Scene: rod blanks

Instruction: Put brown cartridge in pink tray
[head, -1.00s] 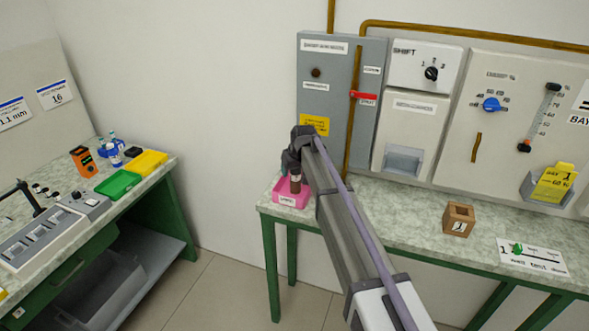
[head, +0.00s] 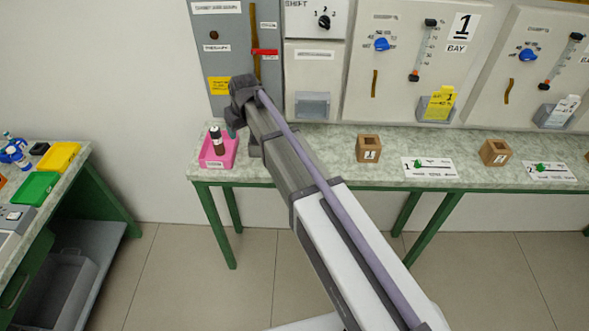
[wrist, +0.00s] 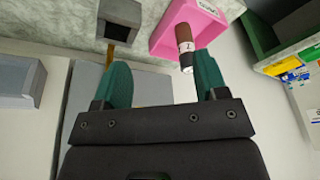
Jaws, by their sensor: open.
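The brown cartridge (head: 217,141) stands about upright inside the pink tray (head: 229,158) on the left end of the bench. It has a pale band and a dark upper part. In the wrist view the cartridge (wrist: 184,42) rises from the pink tray (wrist: 212,24), near the right fingertip. My gripper (head: 231,120) is just above and right of the cartridge in the head view. In the wrist view my gripper (wrist: 163,72) has its two teal fingers wide apart, with nothing held between them. Contact between finger and cartridge cannot be told.
A grey box with a dark opening (wrist: 122,18) stands beside the tray. Wooden blocks (head: 369,148) and white cards (head: 429,168) lie further right on the bench. Control panels (head: 405,60) stand behind. A side bench at left holds a green tray (head: 35,188) and a yellow tray (head: 60,156).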

